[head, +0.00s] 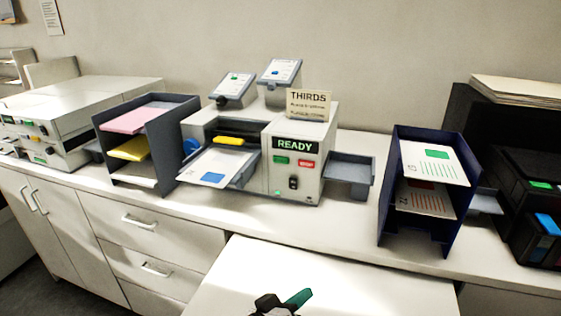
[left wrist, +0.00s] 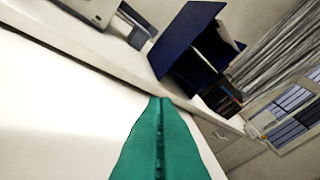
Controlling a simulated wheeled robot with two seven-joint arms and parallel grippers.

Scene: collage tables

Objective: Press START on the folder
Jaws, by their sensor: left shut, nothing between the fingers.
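The folder (head: 312,178) is a pale grey machine on the counter, with a dark READY display (head: 295,145) on its front. Below the display are a green button (head: 281,160) on the left and a red button (head: 306,164) on the right; their lettering is too small to read. A black switch (head: 293,182) sits lower down. My left gripper (head: 301,297) is low in the head view, well apart from the folder, over the white surface in front. Its green fingers (left wrist: 160,108) are shut together and empty in the left wrist view. My right gripper is not in view.
A sheet with a blue mark (head: 213,168) lies on the folder's left tray. A THIRDS sign (head: 308,104) stands on top. A grey paper rack (head: 176,135) is left, a navy rack (head: 451,212) right. The white table (head: 330,280) in front looks clear.

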